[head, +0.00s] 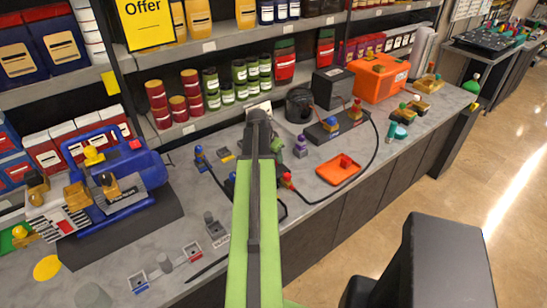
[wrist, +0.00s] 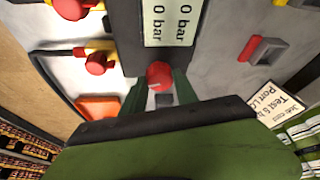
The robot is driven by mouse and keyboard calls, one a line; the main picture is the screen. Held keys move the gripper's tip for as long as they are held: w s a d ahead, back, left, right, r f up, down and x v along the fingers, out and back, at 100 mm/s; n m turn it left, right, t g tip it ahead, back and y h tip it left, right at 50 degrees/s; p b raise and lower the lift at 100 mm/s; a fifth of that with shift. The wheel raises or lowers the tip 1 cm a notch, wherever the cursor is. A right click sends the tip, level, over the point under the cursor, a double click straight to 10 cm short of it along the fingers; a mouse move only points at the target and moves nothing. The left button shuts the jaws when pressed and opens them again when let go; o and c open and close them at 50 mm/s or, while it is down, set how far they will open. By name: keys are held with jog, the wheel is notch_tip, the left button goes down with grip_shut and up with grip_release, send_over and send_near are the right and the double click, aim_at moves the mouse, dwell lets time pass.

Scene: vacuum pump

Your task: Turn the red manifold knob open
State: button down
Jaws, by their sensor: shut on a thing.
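The red manifold knob (wrist: 159,72) shows in the wrist view at the front of the dark manifold (wrist: 128,45), below two displays (wrist: 168,20) that read 0 bar. My gripper (wrist: 159,82) has its two green fingers on either side of the knob, closed on it. The inner faces of the fingers and the lower part of the knob are partly hidden. In the head view my green arm covers the knob, the gripper and most of the manifold.
Red-capped yellow hose fittings (wrist: 97,63) sit left of the manifold, with a black hose. An orange tray (head: 338,169) lies to the right on the bench. A blue pump (head: 118,170) stands at left. A red-and-grey block (wrist: 264,50) and a card (wrist: 277,106) lie nearby.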

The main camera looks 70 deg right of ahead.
jog(key=n+t, duration=0.1)
jog(key=n, duration=0.2)
jog(key=shift+s+n, duration=0.15)
jog(key=shift+n, duration=0.15)
jog(key=n+t, duration=0.1)
jog(key=n, duration=0.2)
jog(key=shift+s+d+n+t, duration=0.1)
jog(key=shift+n+t, duration=0.2)
jog(key=n, duration=0.2)
jog(key=n+t, duration=0.1)
jog(key=n, duration=0.1)
jog(key=shift+s+d+t+y, duration=0.1)
jog(key=shift+t+y, duration=0.2)
jog(key=shift+y, duration=0.1)
jog(key=shift+n+t+y, duration=0.4)
jog(key=shift+n, duration=1.3)
jog(key=c, duration=0.9)
grip_release()
jog(key=shift+c, duration=0.2)
